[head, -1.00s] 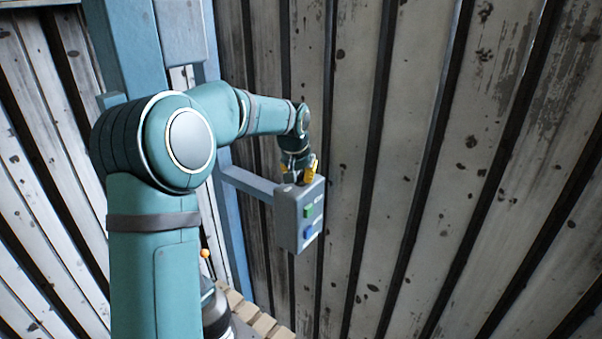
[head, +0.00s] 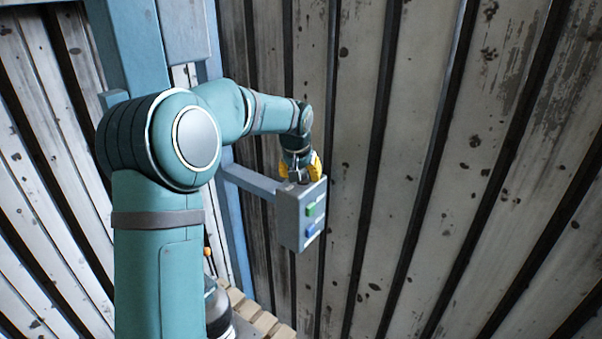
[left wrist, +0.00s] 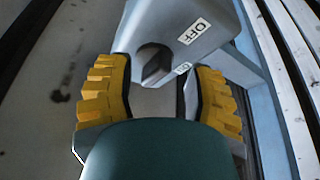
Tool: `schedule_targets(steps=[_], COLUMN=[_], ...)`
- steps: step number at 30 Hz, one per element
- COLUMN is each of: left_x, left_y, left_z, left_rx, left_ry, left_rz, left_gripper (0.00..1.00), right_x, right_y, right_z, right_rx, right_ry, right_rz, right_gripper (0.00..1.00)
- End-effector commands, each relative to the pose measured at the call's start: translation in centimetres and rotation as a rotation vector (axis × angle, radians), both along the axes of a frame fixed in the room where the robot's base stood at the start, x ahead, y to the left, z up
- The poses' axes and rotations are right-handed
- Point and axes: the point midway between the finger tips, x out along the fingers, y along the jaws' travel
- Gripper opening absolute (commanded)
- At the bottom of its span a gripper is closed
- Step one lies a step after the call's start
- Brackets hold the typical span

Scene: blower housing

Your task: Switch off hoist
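A grey control box (head: 290,222) stands out from the blue post on a short bar. Its front carries a green button (head: 316,206) and a blue button (head: 312,230). My left gripper (head: 300,170) is at the top of the box, its yellow fingers spread. In the left wrist view, the fingers (left wrist: 160,95) stand wide apart on either side of a dark rotary knob (left wrist: 154,64) on the grey box. An OFF label (left wrist: 194,31) and a smaller, partly hidden label (left wrist: 183,68) sit beside the knob. I cannot tell whether the fingers touch the knob. My right gripper is not seen.
A blue post (head: 238,225) stands left of the box, with a blue bar (head: 248,182) running to it. A spotted plank wall (head: 420,200) fills the background. Wooden slats (head: 262,322) lie low at the bottom. The space right of the box is clear.

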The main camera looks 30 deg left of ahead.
Motion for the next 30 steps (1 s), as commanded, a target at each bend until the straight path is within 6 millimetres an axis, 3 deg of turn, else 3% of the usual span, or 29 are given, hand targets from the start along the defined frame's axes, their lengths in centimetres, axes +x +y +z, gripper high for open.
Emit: schedule_targets(steps=[8,21,30], left_x=[-0.4,-3.4,-4.3], left_y=[-0.3,-1.2,-1.5], left_z=[1.2,8.8,11.1], left_rx=[-0.001,-0.001,0.000], left_ry=[-0.002,-0.005,-0.001], left_rz=[-0.004,-0.001,0.000], left_gripper=[0.53,0.53,0.53], right_x=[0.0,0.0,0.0], right_y=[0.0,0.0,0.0], right_z=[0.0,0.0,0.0], right_rx=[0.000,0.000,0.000], right_ry=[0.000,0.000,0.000], right_rz=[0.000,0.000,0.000], right_gripper=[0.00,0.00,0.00])
